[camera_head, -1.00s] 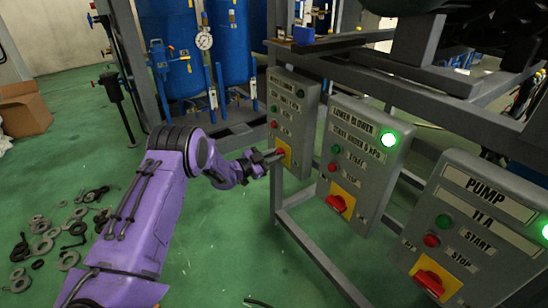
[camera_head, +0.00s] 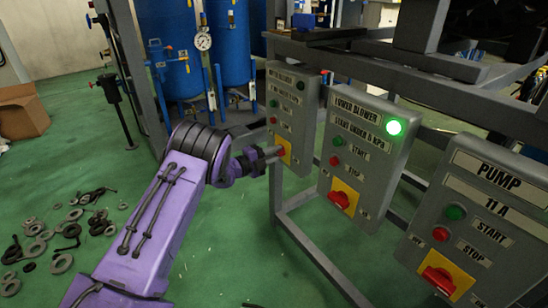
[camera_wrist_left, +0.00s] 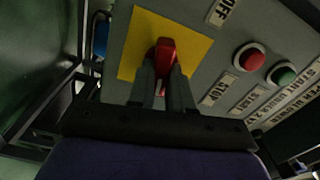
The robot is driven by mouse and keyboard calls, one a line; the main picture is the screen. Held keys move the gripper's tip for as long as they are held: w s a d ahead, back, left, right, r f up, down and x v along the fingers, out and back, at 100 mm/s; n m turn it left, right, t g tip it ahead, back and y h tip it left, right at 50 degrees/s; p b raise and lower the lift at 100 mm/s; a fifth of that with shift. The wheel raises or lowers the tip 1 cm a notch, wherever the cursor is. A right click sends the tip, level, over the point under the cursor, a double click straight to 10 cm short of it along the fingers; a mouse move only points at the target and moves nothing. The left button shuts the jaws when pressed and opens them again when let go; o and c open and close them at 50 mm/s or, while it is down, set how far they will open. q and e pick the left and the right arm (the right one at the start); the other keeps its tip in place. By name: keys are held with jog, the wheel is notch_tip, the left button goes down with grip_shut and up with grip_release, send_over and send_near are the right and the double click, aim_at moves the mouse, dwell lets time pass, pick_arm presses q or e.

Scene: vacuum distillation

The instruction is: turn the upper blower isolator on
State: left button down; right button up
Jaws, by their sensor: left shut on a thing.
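The upper blower panel (camera_head: 292,100) is the leftmost grey box, and its round lamp (camera_head: 300,86) is dark. Its isolator is a red handle (camera_wrist_left: 166,47) on a yellow plate (camera_wrist_left: 192,45). In the left wrist view an OFF label (camera_wrist_left: 222,11) is beside the plate. My left gripper (camera_head: 276,153) is at this isolator in the head view. In the wrist view its fingers (camera_wrist_left: 163,76) are shut on the red handle, one on each side. The fingers hide part of the handle, and I cannot tell its exact angle. My right gripper is not in view.
The lower blower panel (camera_head: 367,147) has a lit green lamp (camera_head: 394,127) and a red isolator (camera_head: 340,200). The pump panel (camera_head: 480,220) stands nearer at right. Loose dark rings (camera_head: 62,262) lie on the green floor at left. A steel frame (camera_head: 310,252) carries the panels.

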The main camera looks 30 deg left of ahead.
pick_arm(q)
jog(key=shift+f+m+b, duration=0.1)
jog(key=shift+m+b, duration=0.45)
jog(key=shift+m, duration=0.55)
jog(key=c, duration=1)
grip_release()
jog(key=shift+c, duration=0.2)
jog(key=p+v, duration=0.1)
jog(key=v, duration=0.9)
jog(key=shift+s, duration=0.25)
jog(key=shift+a, duration=0.1)
